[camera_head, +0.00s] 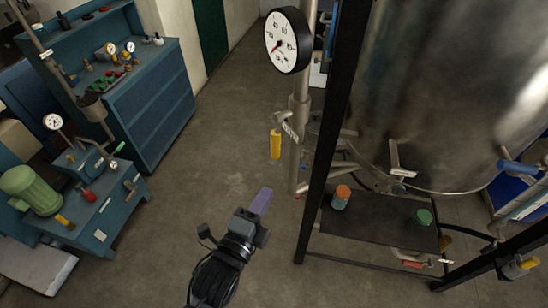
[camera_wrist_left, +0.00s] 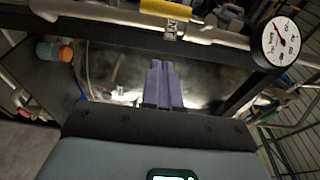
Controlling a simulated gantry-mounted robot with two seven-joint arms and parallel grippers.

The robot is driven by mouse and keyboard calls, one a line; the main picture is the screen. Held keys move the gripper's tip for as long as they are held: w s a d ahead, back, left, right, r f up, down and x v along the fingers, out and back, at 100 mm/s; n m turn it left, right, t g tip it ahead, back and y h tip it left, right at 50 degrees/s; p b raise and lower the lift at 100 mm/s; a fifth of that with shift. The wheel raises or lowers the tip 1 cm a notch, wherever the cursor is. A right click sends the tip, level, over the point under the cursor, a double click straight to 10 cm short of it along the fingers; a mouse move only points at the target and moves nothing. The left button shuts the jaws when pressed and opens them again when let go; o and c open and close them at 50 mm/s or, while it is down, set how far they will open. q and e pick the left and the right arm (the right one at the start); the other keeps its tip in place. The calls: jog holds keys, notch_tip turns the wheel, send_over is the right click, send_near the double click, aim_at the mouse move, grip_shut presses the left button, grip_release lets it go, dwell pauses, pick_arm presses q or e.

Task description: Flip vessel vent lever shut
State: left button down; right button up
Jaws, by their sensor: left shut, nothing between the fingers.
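A yellow-handled lever (camera_head: 275,144) hangs down beside the vertical steel pipe (camera_head: 298,120), left of the large steel vessel (camera_head: 430,80). A small white tag (camera_head: 290,132) is beside it, its text too small to read, so I cannot confirm it is the vent lever. A yellow handle with a tag also shows at the top of the left wrist view (camera_wrist_left: 165,9). My left gripper (camera_head: 262,200) has purple fingers, shut and empty, below the yellow lever and apart from it in the head view. The fingers also show in the left wrist view (camera_wrist_left: 165,84). My right gripper is not in view.
A round gauge (camera_head: 288,41) sits above the lever. A black frame post (camera_head: 325,140) stands just right of the pipe. A shelf (camera_head: 375,222) under the vessel carries an orange-topped jar (camera_head: 340,198) and a green-topped one (camera_head: 420,218). Blue benches stand left; the floor between is clear.

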pick_arm(q)
jog(key=p, duration=0.2)
send_near(277, 138)
jog(key=w+d+f, duration=0.2)
jog(key=d+f, duration=0.2)
jog(key=d, duration=0.1)
jog(key=shift+w+a+p, duration=0.1)
jog(key=shift+w+a, duration=0.2)
jog(key=shift+w, duration=0.35)
jog(key=shift+w+a+p, duration=0.15)
jog(key=shift+w+a, duration=0.1)
jog(key=shift+w, duration=0.35)
jog(key=shift+w+a+p, duration=0.1)
jog(key=shift+w+a, duration=0.2)
jog(key=shift+w, duration=0.35)
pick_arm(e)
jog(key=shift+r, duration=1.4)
pick_arm(q)
jog(key=shift+a, duration=0.1)
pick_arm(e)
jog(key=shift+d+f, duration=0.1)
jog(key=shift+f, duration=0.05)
